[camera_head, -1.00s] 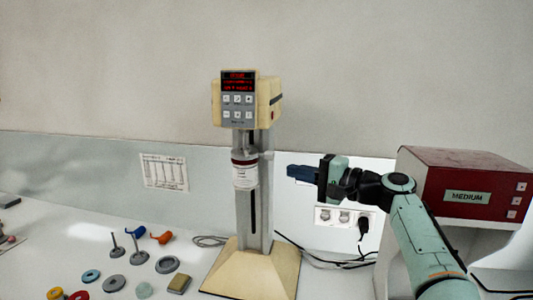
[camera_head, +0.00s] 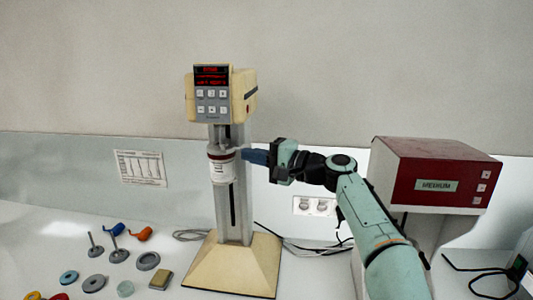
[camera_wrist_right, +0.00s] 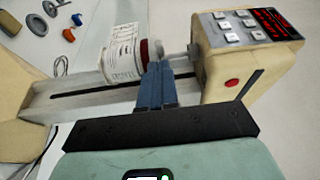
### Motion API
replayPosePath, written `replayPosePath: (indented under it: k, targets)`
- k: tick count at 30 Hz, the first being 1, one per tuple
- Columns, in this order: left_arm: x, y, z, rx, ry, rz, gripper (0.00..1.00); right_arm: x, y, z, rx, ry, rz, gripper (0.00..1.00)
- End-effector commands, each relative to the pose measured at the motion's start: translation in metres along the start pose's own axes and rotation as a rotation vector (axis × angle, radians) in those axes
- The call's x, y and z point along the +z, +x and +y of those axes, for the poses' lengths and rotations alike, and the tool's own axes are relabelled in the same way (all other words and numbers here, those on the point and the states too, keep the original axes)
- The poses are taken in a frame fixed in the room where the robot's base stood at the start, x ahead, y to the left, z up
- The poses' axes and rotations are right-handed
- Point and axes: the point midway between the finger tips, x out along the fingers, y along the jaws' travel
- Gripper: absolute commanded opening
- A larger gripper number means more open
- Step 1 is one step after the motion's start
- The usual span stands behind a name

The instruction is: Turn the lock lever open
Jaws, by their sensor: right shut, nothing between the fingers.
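The mill (camera_head: 231,190) is a cream machine with a grey column, a control head with a red display (camera_head: 211,76), and a white jar (camera_head: 221,166) held on the column. My right gripper (camera_head: 246,156) is shut and empty, its blue fingers pointing left beside the jar's top and the column. In the right wrist view the shut fingers (camera_wrist_right: 158,68) reach the column near the dark red jar rim. A small grey part (camera_wrist_right: 193,50) beside the fingertips may be the lock lever; I cannot tell its position or whether the fingers touch it. My left gripper is out of view.
A red and grey box marked MEDIUM (camera_head: 436,176) stands right of my right arm. Small discs, stirrers (camera_head: 118,255) and orange and blue handled pieces (camera_head: 141,234) lie on the bench at left. Cables run behind the mill's cream base (camera_head: 235,268).

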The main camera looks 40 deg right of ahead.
Motion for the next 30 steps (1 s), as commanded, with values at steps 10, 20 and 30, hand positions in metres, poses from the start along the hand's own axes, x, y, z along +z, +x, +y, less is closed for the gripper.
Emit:
replayPosePath:
  k: [10, 20, 30]
  targets:
    - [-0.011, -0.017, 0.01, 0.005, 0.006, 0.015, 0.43, 0.0, 0.037, -0.001, -0.001, -0.001, 0.0, 0.0]
    - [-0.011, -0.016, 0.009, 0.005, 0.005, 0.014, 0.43, 0.0, 0.037, 0.0, 0.0, -0.001, 0.001, 0.0]
    - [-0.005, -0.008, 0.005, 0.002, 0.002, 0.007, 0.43, 0.007, 0.038, 0.001, 0.0, -0.002, 0.07, 0.0]
